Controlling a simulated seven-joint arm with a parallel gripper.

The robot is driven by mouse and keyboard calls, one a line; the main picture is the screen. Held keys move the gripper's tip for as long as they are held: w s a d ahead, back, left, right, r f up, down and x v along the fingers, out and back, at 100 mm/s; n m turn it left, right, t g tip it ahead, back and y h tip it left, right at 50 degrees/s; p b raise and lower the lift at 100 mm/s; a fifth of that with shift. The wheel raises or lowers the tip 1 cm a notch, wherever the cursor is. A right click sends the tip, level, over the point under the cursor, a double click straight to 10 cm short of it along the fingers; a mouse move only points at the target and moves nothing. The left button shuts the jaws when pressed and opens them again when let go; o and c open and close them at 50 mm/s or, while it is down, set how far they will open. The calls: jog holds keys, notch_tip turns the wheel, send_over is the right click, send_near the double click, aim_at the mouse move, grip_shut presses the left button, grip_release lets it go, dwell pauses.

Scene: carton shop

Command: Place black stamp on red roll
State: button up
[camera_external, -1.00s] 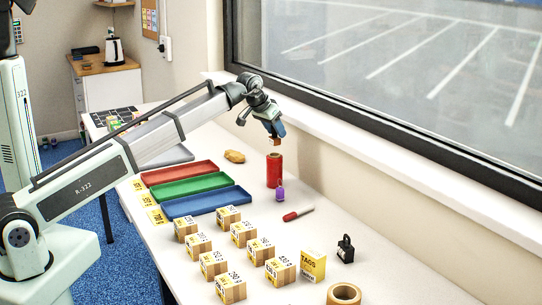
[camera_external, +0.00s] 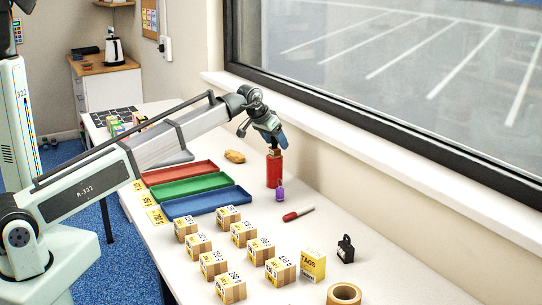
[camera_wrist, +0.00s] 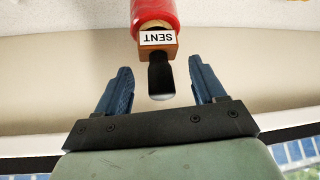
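The red roll (camera_external: 275,172) stands upright on the white table near the window wall. The black stamp has a wooden block with a "SENT" label and a black handle (camera_wrist: 160,78). Its wooden block (camera_external: 274,153) rests on top of the red roll, seen in the wrist view with the roll's end (camera_wrist: 153,14) behind it. My gripper (camera_wrist: 162,78) is open, with its two blue fingers apart on either side of the handle and gaps showing on both sides. In the external view my gripper (camera_external: 279,140) is just above the stamp.
A purple padlock-like item (camera_external: 280,194) and a red marker (camera_external: 298,213) lie close in front of the roll. Red, green and blue trays (camera_external: 206,201) are to the left. Several labelled boxes (camera_external: 228,288), a yellow tag box (camera_external: 312,265) and a tape roll (camera_external: 344,293) stand nearer.

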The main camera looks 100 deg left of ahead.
jog(key=v, duration=1.2)
